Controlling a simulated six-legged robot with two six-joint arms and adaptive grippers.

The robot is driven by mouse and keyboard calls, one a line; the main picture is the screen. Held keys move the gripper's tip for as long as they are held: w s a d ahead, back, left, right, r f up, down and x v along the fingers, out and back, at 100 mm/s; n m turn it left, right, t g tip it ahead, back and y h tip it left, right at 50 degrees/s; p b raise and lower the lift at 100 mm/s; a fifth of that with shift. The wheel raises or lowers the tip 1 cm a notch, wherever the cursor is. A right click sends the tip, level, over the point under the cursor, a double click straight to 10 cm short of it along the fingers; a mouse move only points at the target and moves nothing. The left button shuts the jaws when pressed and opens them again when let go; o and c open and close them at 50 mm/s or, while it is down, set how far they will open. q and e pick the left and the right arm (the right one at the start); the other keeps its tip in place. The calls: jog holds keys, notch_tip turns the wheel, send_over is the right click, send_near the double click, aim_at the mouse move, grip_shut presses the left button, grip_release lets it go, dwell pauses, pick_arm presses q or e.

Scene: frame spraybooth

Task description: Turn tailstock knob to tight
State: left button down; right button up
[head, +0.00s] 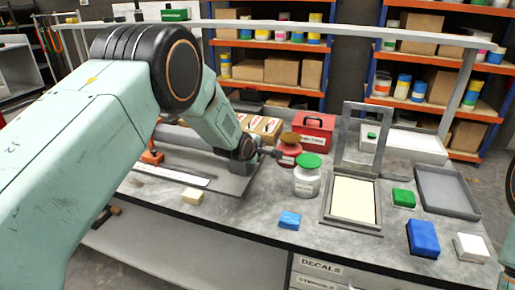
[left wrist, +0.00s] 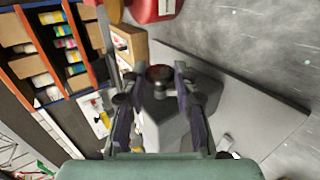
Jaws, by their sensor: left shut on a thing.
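The tailstock (left wrist: 172,125) is a grey block under my left gripper (left wrist: 159,78) in the left wrist view. Its knob (left wrist: 159,73), with a dark reddish top, sits between my two fingers, and the gripper is shut on it. In the head view my left arm reaches in from the left and down to the grey tailstock (head: 238,168) on a flat grey base plate (head: 228,185). There the arm's wrist hides the knob. No tight mark or pointer on the knob can be read. My right gripper is not in view.
A red toolbox (head: 315,130), a red can (head: 289,155) and a green-lidded jar (head: 307,180) stand close right of the tailstock. A hinged frame (head: 352,215), blue block (head: 423,238) and grey tray (head: 446,192) lie further right.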

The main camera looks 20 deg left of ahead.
pick_arm(q)
jog(key=shift+w+d+r, duration=0.1)
jog(key=shift+r, duration=0.05)
jog(key=c, duration=1.4)
grip_release()
jog(key=o, duration=0.4)
jog(key=shift+w+f, duration=0.15)
jog(key=shift+f, duration=0.05)
jog(key=shift+c, duration=0.2)
jog(key=shift+s+r, duration=0.1)
jog(key=shift+s, duration=0.1)
jog(key=v, duration=1.2)
jog(key=shift+w, duration=0.1)
